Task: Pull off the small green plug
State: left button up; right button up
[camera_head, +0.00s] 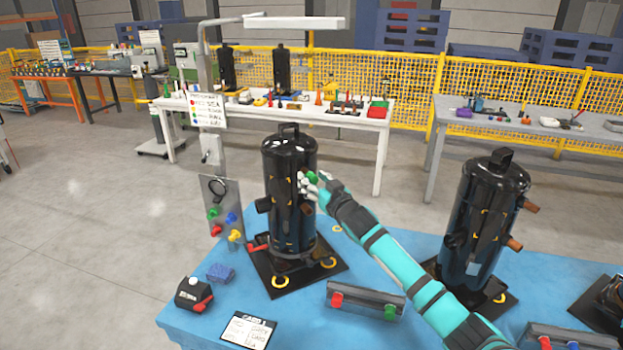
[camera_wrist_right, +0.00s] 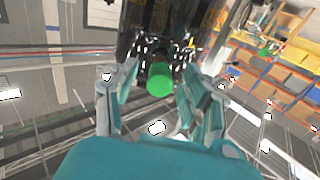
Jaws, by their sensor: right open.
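The small green plug (camera_head: 311,177) sits on the right side of the black compressor (camera_head: 287,165), which stands upright on a black base plate. In the right wrist view the plug (camera_wrist_right: 159,81) shows its round green end facing the camera, with the dark compressor (camera_wrist_right: 170,25) behind it. My right gripper (camera_head: 313,187) reaches in from the right, at the plug. In the wrist view the fingers of my right gripper (camera_wrist_right: 158,84) are spread on either side of the plug, with gaps visible. My left gripper does not show.
A second black compressor (camera_head: 486,225) stands to the right on the blue pallet surface (camera_head: 240,313). A panel with coloured plugs (camera_head: 221,212) stands left of the first compressor. A tray with red and green plugs (camera_head: 365,299), a black box (camera_head: 194,294) and a label card (camera_head: 249,331) lie in front.

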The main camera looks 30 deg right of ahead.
aim_at(315, 181)
dwell(0.3)
grip_shut()
jog(key=shift+p, duration=0.3)
jog(key=shift+s, duration=0.25)
jog(key=shift+s+a+p, duration=0.1)
jog(key=shift+s+p, duration=0.2)
jog(key=shift+s, duration=0.15)
jog(key=shift+s+a+p, duration=0.1)
jog(key=shift+s+p, duration=1.25)
jog(key=shift+s, duration=0.95)
